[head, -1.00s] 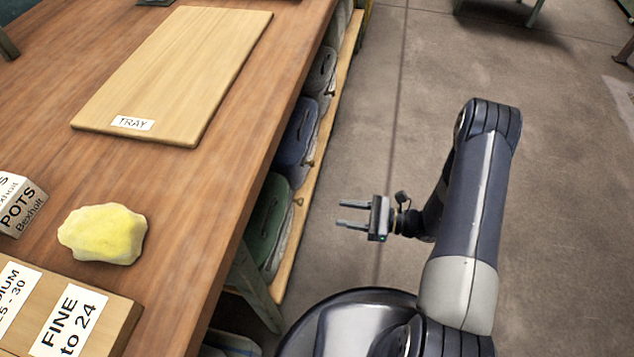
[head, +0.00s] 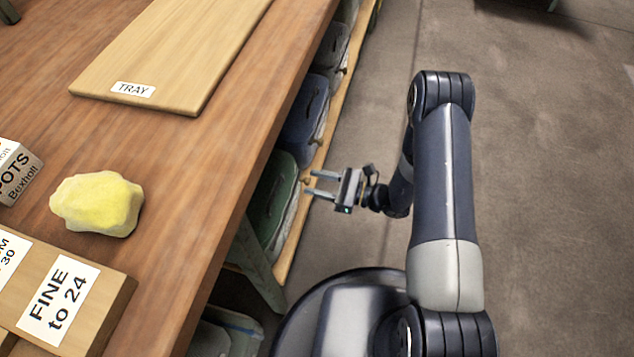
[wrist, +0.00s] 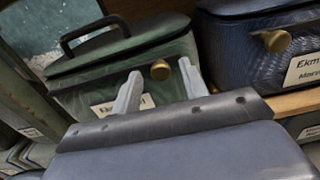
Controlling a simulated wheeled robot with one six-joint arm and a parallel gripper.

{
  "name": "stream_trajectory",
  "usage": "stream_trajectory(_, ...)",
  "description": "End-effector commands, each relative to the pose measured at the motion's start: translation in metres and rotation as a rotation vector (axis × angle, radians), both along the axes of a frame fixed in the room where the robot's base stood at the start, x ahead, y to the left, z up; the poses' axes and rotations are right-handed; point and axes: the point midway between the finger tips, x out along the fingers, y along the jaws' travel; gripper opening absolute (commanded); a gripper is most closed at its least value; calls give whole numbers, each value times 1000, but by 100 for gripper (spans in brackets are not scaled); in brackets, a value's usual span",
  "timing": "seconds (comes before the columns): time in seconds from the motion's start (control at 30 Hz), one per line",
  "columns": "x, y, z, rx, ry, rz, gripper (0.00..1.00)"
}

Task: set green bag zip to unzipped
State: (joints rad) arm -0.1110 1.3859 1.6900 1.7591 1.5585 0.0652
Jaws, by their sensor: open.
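The green bag (head: 272,196) sits on the shelf under the workbench, partly hidden by the bench top in the head view. In the wrist view the green bag (wrist: 110,62) shows its black handle, a pale label and a round brass zip pull (wrist: 160,70) at its front right corner. My gripper (head: 318,184) is open and empty, beside the shelf with its fingers pointing at the bag.
A blue bag (wrist: 260,45) with its own brass pull stands right of the green bag. The shelf edge (head: 300,215) and bench leg (head: 258,265) are close to my gripper. The bench top (head: 205,185) overhangs. Open floor (head: 550,180) lies to the right.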

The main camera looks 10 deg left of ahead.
Motion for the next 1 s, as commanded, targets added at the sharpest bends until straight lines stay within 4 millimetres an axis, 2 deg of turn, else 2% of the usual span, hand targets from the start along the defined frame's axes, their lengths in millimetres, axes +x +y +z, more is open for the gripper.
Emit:
stream_trajectory(0.33, 1, 4, 0, 0, 0, -1, 42)
stream_trajectory(0.83, 0, 3, 0, 0, -1, -1, 2)
stream_trajectory(1.0, 0, 3, 0, 0, -1, -1, 0)
